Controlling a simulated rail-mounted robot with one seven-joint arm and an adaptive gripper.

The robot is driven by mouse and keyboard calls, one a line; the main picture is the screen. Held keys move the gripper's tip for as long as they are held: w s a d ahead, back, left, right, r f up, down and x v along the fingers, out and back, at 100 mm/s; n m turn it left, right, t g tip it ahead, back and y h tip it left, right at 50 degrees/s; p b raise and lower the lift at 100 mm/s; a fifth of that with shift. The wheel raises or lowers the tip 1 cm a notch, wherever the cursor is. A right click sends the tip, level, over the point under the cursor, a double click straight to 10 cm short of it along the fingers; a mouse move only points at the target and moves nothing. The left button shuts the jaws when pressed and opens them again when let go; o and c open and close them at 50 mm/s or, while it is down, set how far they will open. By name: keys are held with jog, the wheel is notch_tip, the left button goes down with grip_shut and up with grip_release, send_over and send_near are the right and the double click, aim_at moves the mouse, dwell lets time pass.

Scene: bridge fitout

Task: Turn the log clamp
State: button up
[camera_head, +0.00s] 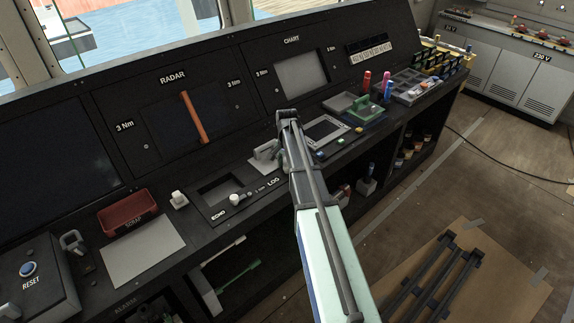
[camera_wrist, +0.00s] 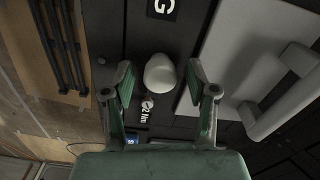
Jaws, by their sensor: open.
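My gripper (camera_wrist: 159,78) is open, with one green finger on either side of the knob. I see gaps between the knob and both fingers; I cannot tell the remaining height. In the head view my arm covers this knob and my fingers, just right of the LOG label (camera_head: 273,182). A similar white knob (camera_head: 235,199) stands by the ECHO label (camera_head: 218,215).
A grey plate with a raised handle (camera_wrist: 285,103) lies close to my right finger in the wrist view. A red scrap tray (camera_head: 128,212) and a pale sheet (camera_head: 143,250) are at left. Coloured tools (camera_head: 377,84) stand at right. A dark rack (camera_head: 440,270) lies on the floor.

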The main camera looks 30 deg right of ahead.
grip_shut()
jog(key=shift+f+n, duration=0.1)
jog(key=shift+n, duration=0.2)
jog(key=n+b, duration=0.1)
jog(key=n, duration=0.2)
jog(key=shift+b, duration=0.3)
jog(key=n+b, duration=0.1)
jog(key=n, duration=0.5)
jog(key=n+b, duration=0.1)
jog(key=n, duration=0.3)
jog(key=shift+n+b, duration=0.3)
jog(key=shift+n, duration=1.9)
